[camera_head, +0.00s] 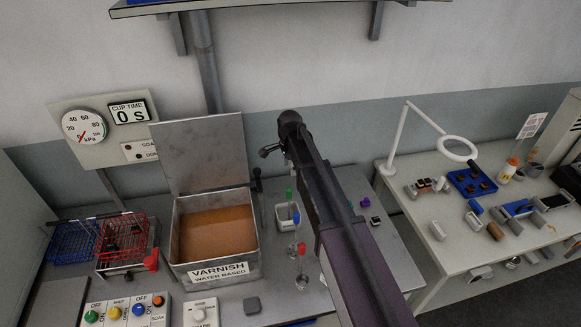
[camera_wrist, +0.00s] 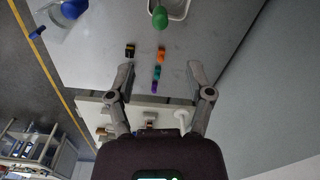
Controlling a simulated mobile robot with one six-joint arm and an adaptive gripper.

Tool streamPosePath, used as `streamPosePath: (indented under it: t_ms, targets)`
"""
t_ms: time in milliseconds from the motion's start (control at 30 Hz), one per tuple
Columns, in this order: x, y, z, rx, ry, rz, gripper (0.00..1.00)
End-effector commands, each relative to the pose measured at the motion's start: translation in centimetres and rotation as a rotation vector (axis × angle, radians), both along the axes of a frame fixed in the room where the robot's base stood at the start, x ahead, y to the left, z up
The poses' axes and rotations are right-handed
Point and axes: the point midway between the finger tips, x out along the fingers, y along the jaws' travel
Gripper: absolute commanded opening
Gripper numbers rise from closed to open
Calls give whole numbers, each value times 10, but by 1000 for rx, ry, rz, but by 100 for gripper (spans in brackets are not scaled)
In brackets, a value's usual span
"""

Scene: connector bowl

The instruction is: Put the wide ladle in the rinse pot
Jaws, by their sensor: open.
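A small pale square pot (camera_head: 280,222) stands on the bench just right of the varnish tank. It may be the rinse pot; I read no label on it. A green-handled tool (camera_head: 289,194) stands upright at this pot. Its green top (camera_wrist: 159,18) also shows in the wrist view, by the pot's rim (camera_wrist: 181,14). A red-handled tool (camera_head: 301,249) stands in front of the pot, its lower end near the bench. I cannot tell which is the wide ladle. My gripper (camera_wrist: 160,68) is open and empty, with bench between its fingers.
The varnish tank (camera_head: 249,259) has its lid (camera_head: 200,152) raised. A red basket (camera_head: 121,243) and blue basket (camera_head: 72,243) are at left. Small connectors (camera_wrist: 164,50) lie on the bench. A side table (camera_head: 450,255) with a ring lamp (camera_head: 457,148) stands right. My arm hides part of the bench.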

Motion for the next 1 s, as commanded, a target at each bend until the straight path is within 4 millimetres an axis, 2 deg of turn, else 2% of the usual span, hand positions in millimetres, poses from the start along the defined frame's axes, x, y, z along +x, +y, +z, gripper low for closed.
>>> streamPosePath:
  t_ms: [500,633,767,867,1000]
  targets:
    - [0,0,0,0,0,1,67]
    - [-5,-6,0,0,0,19,67]
    - [-18,-24,0,-2,0,76,67]
    - [-35,-46,0,-5,1,153,67]
    - [-67,-84,0,-8,2,300,67]
